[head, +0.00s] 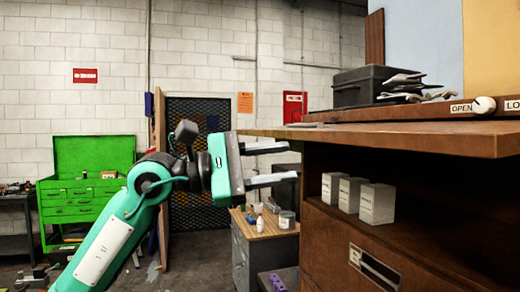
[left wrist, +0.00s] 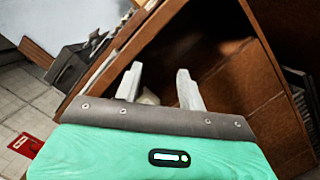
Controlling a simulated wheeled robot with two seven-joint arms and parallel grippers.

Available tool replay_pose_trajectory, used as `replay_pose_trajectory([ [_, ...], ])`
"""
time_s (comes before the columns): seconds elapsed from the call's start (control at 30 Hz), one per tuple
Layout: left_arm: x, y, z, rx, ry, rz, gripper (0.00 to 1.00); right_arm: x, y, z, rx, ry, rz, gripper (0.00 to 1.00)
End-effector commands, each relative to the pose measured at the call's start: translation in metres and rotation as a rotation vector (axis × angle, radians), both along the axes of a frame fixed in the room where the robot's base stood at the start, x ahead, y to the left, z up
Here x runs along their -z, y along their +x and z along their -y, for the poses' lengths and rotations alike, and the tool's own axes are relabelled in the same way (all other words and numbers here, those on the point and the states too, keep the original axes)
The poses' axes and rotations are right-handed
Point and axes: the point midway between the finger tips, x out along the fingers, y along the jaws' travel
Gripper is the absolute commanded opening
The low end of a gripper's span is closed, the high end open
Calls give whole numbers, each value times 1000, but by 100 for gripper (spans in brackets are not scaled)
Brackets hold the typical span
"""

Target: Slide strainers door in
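A brown wooden panel (head: 400,136) juts out flat over an open cabinet compartment (head: 420,215). It looks like the raised door, but I cannot tell it surely from a countertop. My left gripper (head: 282,163) is open and empty, its fingers pointing right, just below the panel's left end. I cannot tell whether a finger touches it. In the left wrist view the open fingers (left wrist: 158,85) point toward the brown cabinet interior (left wrist: 225,80), with a slanted wooden edge (left wrist: 118,62) to their left. My right gripper is not in view.
Three white boxes (head: 350,194) stand in the compartment above a labelled drawer front (head: 374,267). A black case (head: 363,86) and tools lie above the panel. A small workbench (head: 262,224) with bottles stands behind my gripper. A green tool chest (head: 85,195) stands far left.

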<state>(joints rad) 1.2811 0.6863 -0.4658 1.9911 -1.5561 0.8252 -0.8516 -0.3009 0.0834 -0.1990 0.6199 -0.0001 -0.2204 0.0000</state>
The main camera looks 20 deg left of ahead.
Motion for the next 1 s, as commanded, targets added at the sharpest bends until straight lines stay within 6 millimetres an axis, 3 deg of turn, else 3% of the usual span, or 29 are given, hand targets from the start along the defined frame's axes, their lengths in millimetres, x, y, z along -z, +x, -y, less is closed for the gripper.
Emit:
replay_pose_trajectory([
  [0.03,-11,-22,2,-35,73,112,40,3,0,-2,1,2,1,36],
  [0.1,-21,-45,3,-84,161,241,40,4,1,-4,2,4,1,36],
  [0.2,-30,-70,3,-144,253,381,40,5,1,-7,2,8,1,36],
  [0.33,-36,-86,2,-194,318,485,40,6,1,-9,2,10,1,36],
  [0.57,-40,-86,10,-208,339,516,40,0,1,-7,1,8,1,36],
  [1.0,-44,-57,53,-206,337,513,40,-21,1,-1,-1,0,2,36],
])
